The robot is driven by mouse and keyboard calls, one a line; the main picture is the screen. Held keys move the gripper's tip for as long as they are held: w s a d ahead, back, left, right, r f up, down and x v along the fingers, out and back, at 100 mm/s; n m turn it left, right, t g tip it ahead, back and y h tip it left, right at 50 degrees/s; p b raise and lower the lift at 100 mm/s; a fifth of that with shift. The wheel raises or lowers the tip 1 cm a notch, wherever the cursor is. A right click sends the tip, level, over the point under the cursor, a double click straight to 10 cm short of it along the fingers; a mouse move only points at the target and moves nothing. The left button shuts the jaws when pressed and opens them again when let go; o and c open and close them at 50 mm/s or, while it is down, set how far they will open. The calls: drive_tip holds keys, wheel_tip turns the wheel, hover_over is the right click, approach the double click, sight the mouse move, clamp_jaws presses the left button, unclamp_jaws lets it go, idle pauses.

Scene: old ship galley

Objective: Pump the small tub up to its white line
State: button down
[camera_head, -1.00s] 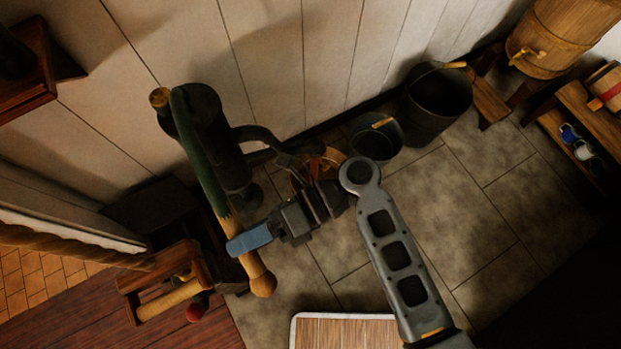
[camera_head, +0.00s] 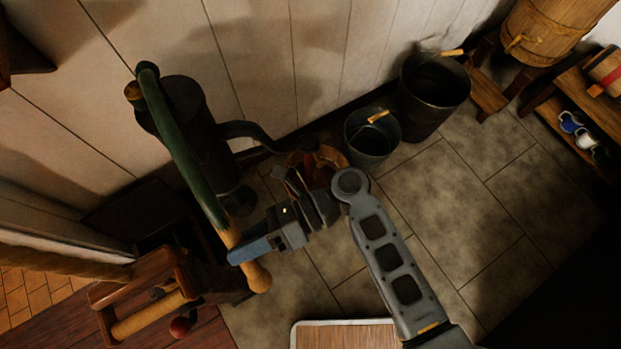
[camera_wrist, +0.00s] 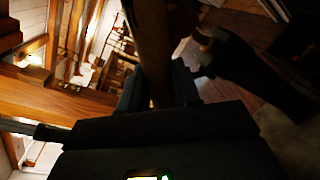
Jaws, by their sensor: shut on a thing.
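The pump (camera_head: 185,120) is a dark upright cylinder by the plank wall, with a curved spout (camera_head: 250,132) reaching right. Its long handle (camera_head: 182,160) is green above and pale wood at its lower end. My gripper (camera_head: 246,250) is shut on the wooden part, just above its knob. In the wrist view the handle (camera_wrist: 154,50) runs between the dark fingers (camera_wrist: 152,92). A brown-orange tub (camera_head: 328,155) stands near the spout's end, partly hidden by my arm. I cannot see a white line or a water level in it.
A small dark bucket (camera_head: 372,140) and a larger one (camera_head: 434,92) stand right of the tub. A wooden crate-like holder (camera_head: 150,300) is at lower left. A barrel (camera_head: 552,35) stands at upper right. Tiled floor lies open at right.

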wheel_tip(320, 180, down, 7)
drive_tip(key=w+a+n+b, duration=0.2)
drive_tip(key=b, duration=0.4)
drive_tip(key=shift+w+n+b, duration=0.2)
drive_tip(key=shift+n+b, duration=0.15)
drive_tip(key=shift+n, duration=0.05)
drive_tip(key=shift+r, duration=0.1)
drive_tip(key=c, duration=1.2)
unclamp_jaws()
drive_tip(key=o, duration=0.7)
drive_tip(key=shift+d+y, duration=0.15)
drive_tip(key=shift+y, duration=0.15)
drive_tip(key=p+v, duration=0.3)
drive_tip(key=v, duration=0.8)
drive_tip(key=shift+p, duration=0.4)
